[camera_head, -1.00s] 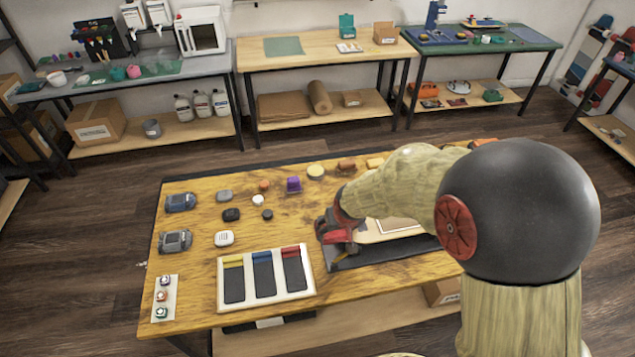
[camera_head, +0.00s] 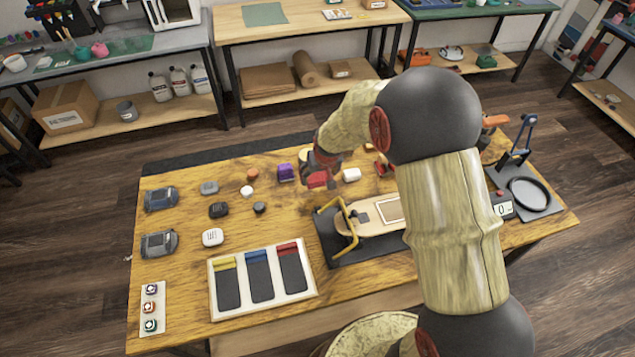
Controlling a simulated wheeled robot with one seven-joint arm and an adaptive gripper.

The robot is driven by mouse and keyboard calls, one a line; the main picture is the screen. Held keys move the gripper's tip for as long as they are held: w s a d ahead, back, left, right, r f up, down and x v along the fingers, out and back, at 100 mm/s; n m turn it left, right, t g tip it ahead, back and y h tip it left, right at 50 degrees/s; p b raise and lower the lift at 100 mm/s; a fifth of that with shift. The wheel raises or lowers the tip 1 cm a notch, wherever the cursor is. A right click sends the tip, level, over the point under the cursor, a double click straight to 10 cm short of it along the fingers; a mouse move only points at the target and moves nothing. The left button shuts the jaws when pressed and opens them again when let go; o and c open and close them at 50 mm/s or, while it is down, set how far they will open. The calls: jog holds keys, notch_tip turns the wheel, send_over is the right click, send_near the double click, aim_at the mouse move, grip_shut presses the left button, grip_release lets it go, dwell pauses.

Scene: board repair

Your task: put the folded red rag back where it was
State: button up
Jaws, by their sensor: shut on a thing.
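My gripper (camera_head: 322,164) is above the wooden workbench, near its far middle, left of my arm. It is shut on a small red piece (camera_head: 318,180), which looks like the folded red rag. The gripper's own parts are also red, so the rag's outline is hard to tell. The rag is held over the bench, beyond the black mat (camera_head: 330,247) with the small skateboard deck (camera_head: 378,217) and its yellow clamp frame (camera_head: 347,222). My arm hides part of the bench and deck.
A white tray (camera_head: 213,299) with yellow-, blue- and red-topped slots is at front left. Several small grey, black and white pieces lie left. Bare wood shows left of the mat.

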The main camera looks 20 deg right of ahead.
aim_at(318, 174)
jog(key=w+f, duration=0.1)
jog(key=f, duration=0.1)
jog(key=w+f+b, duration=0.1)
jog(key=w+f, duration=0.1)
jog(key=shift+w+d, duration=0.1)
jog(key=shift+d, duration=0.1)
notch_tip(318, 174, down, 4)
jog(key=shift+w+r+b, duration=0.15)
jog(key=shift+r+b, duration=0.1)
jog(key=shift+b, duration=0.55)
jog(key=shift+r, duration=0.1)
jog(key=o, duration=0.6)
jog(key=shift+f, duration=0.2)
jog(key=o, duration=0.5)
jog(key=shift+r, duration=0.15)
